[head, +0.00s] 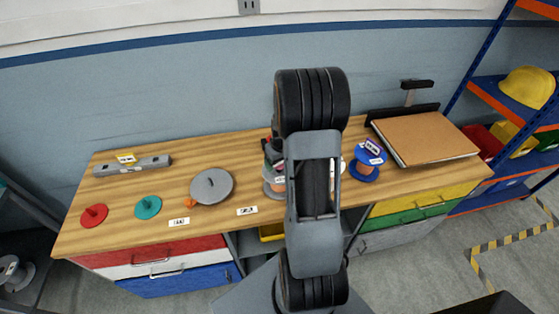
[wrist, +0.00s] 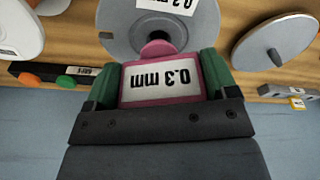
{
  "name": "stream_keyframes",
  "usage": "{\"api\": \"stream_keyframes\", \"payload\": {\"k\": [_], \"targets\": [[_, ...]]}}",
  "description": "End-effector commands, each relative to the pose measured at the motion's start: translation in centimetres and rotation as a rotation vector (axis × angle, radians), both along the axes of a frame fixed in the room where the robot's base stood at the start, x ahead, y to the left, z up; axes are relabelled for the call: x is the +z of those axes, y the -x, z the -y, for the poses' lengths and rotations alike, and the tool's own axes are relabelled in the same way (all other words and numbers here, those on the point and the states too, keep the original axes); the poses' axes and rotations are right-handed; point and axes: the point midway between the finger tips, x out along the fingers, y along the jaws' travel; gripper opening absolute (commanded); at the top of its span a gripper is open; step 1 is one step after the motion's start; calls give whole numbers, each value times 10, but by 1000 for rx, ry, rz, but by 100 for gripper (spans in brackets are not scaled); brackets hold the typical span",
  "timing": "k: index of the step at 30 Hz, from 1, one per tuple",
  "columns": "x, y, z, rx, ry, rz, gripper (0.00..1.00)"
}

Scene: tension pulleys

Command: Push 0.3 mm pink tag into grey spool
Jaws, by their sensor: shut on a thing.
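My gripper (wrist: 158,72) has green fingers shut on the pink tag (wrist: 194,70), which carries a white 0.3 mm label, upside down in the wrist view. The tag's rounded pink end points at the grey spool (wrist: 117,28) and overlaps its flange in the picture. I cannot tell whether it touches or has entered the spool. A white label lies over the spool at the top edge. In the head view the grey spool (head: 270,190) is partly hidden behind my arm, and the tag is not clearly visible.
A blue spool (head: 366,168) with a labelled tag stands right of my arm, near a tan board (head: 425,138). A grey disc with a peg (head: 206,190), a teal disc (head: 148,208), a red disc (head: 94,215) and a grey bar (head: 148,165) lie left.

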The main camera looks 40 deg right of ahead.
Motion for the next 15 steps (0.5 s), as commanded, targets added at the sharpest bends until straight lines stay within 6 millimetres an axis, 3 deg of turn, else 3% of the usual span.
{"api": "stream_keyframes", "payload": {"k": [15], "targets": [[-12, 0, 0, 0, 0, 0, 57]]}}
